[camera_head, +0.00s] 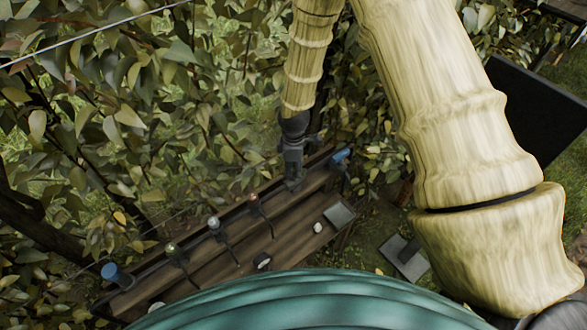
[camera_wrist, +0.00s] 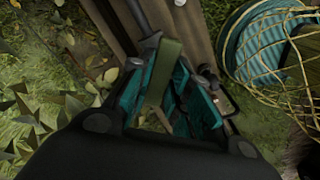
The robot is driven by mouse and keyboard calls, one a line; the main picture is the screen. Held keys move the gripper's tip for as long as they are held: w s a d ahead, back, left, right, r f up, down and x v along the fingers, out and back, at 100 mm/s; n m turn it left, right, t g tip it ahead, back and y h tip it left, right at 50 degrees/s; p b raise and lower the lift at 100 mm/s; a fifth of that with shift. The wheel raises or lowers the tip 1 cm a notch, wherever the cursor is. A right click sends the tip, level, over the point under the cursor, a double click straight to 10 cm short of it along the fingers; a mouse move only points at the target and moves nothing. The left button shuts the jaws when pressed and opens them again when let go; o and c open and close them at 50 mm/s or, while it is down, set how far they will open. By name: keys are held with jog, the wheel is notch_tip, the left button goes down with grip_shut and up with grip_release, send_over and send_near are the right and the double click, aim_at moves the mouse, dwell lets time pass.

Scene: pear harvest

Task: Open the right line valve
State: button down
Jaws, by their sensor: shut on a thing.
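My gripper (camera_head: 293,182) reaches down onto the right part of a brown wooden plank bench (camera_head: 290,232) in the head view. In the wrist view, my gripper (camera_wrist: 166,108) has its teal finger pads on either side of a flat green bar (camera_wrist: 171,58). It is shut on this bar, which looks like a valve lever. The lower end of the bar is hidden between the pads. A blue-capped fitting (camera_head: 341,156) stands at the bench's right end, just right of my gripper. I cannot tell how far the lever is turned.
Several small knobbed stems, among them a reddish one (camera_head: 253,198) and a grey one (camera_head: 214,223), stand left of my gripper. Another blue fitting (camera_head: 112,272) is at the left end. Leafy branches (camera_head: 110,110) crowd behind the bench. A teal ribbed thing with yellow cord (camera_wrist: 262,50) lies nearby.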

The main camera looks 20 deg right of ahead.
jog(key=n, duration=0.4)
jog(key=shift+n, duration=2.2)
jog(key=c, duration=1.3)
grip_release()
jog(key=shift+r, duration=0.15)
notch_tip(320, 180, up, 12)
jog(key=shift+f, duration=0.15)
